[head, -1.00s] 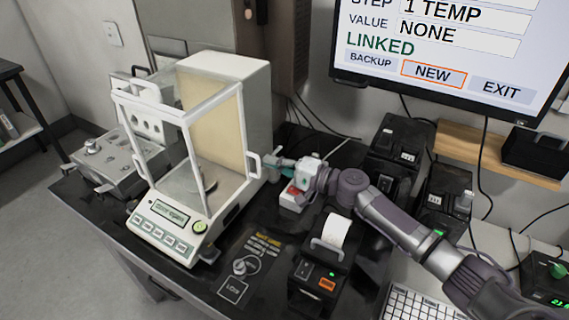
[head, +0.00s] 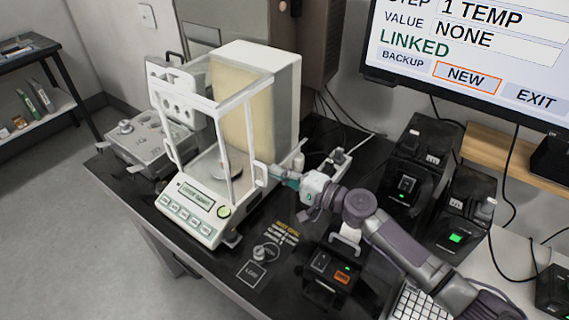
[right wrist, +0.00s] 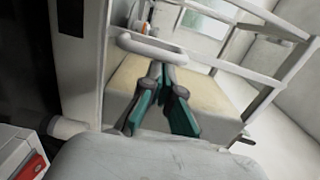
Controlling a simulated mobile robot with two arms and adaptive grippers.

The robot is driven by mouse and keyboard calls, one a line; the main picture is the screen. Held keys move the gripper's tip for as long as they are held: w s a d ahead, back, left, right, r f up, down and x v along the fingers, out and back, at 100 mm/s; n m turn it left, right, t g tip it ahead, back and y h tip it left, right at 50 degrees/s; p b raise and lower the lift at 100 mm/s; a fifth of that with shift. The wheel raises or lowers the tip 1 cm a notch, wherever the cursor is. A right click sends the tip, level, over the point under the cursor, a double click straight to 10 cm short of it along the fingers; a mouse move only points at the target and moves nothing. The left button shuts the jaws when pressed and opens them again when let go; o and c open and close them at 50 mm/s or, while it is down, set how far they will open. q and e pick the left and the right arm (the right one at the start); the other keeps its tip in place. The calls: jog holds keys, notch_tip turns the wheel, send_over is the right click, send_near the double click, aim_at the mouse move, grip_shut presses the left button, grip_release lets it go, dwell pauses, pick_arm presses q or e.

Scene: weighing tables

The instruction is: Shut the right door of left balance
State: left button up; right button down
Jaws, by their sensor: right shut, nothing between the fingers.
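The left balance (head: 190,212) is a white weighing balance with a glass-sided draft shield, a front keypad and a round pan (head: 229,167) inside. Its right door has a white loop handle (head: 261,174) near the front right of the shield. How far this door stands open is hard to tell. My right gripper (head: 278,173) is beside the handle, on its right, with fingers shut and empty. In the right wrist view the teal-padded fingers (right wrist: 163,70) reach to the handle bar (right wrist: 150,46) and overlap it; contact is unclear. My left gripper is out of view.
A grey instrument (head: 150,142) stands left of the balance. A power strip (head: 333,165) and black devices (head: 420,165) are on the right. A printer (head: 330,275) sits below my right arm.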

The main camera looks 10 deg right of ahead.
send_near(256, 133)
jog(key=x, duration=0.4)
jog(key=s+a+f+m+t+h+p, duration=0.2)
jog(key=s+f+m+t+p, duration=0.15)
jog(key=s+f, duration=0.4)
jog(key=s+d+f+m+h+p, duration=0.1)
jog(key=s+d+h, duration=0.1)
jog(key=s, duration=0.2)
jog(key=s+d+f+m+t+h+p, duration=0.1)
jog(key=s+d+h, duration=0.1)
jog(key=s, duration=0.2)
jog(key=s+d+f+m+t+h+p, duration=0.1)
jog(key=s+d+f+h, duration=0.1)
jog(key=s+h, duration=0.1)
jog(key=shift+s, duration=0.7)
jog(key=p+x, duration=0.3)
jog(key=x, duration=1.7)
jog(key=shift+s, duration=0.1)
